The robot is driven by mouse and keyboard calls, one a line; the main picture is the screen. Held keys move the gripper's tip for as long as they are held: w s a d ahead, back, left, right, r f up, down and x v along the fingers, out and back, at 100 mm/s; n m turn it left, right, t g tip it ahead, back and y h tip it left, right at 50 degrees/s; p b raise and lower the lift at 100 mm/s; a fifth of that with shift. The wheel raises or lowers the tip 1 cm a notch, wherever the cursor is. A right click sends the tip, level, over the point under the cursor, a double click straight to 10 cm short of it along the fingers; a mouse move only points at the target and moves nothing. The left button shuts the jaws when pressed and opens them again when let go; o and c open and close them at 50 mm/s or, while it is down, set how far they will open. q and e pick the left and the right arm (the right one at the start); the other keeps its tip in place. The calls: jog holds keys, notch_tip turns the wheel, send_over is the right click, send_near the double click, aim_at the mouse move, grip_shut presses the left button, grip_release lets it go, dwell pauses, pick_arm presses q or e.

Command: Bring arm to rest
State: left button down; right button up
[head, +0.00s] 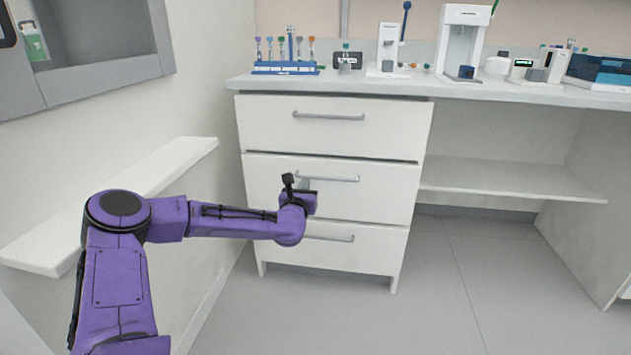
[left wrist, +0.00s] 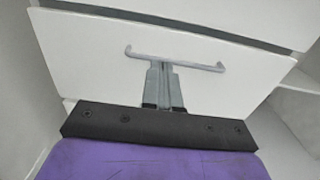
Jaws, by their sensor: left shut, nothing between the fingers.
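My left arm comes in from the left in the head view, bent at the elbow and reaching right in front of the white drawer cabinet (head: 330,130). My left gripper (head: 304,184) is at the arm's end, before the middle drawer and its handle, small and partly hidden by the wrist. In the left wrist view the gripper's grey fingers (left wrist: 163,72) are together with nothing between them. They overlap a drawer handle (left wrist: 185,61) in that picture; I cannot tell whether they touch it. My right gripper is in neither view.
A white wall ledge (head: 180,160) runs behind my left arm. The counter (head: 400,88) holds a blue tube rack (head: 285,69) and several lab devices. An open shelf (head: 510,180) is to the right of the drawers. The grey floor (head: 440,290) in front is clear.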

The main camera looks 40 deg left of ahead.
pick_arm(q)
jog(key=shift+s, duration=0.1)
jog(key=s+d+f+m+g+h, duration=0.2)
jog(key=s+d+f+m+h, duration=0.15)
jog(key=d+f+m, duration=0.65)
jog(key=s+d+f+m+g+h, duration=0.2)
jog(key=s+d+f+m, duration=0.2)
jog(key=d+f+m, duration=0.55)
jog(key=s+d+f+m+g, duration=0.1)
jog(key=s+f+m+g, duration=0.3)
jog(key=s, duration=0.7)
jog(key=s+d+f+m+g, duration=0.1)
jog(key=s+d+f+m, duration=0.1)
jog(key=s+f+m, duration=0.65)
jog(key=s+d+f+m+g, duration=0.1)
jog(key=s+f+m+g, duration=0.25)
jog(key=s, duration=0.85)
notch_tip(320, 180, up, 30)
jog(key=s+p, duration=0.1)
jog(key=p, duration=2.8)
jog(key=shift+d+f+h, duration=0.15)
jog(key=shift+f+h, duration=0.1)
jog(key=shift+h, duration=0.1)
jog(key=shift+t, duration=0.25)
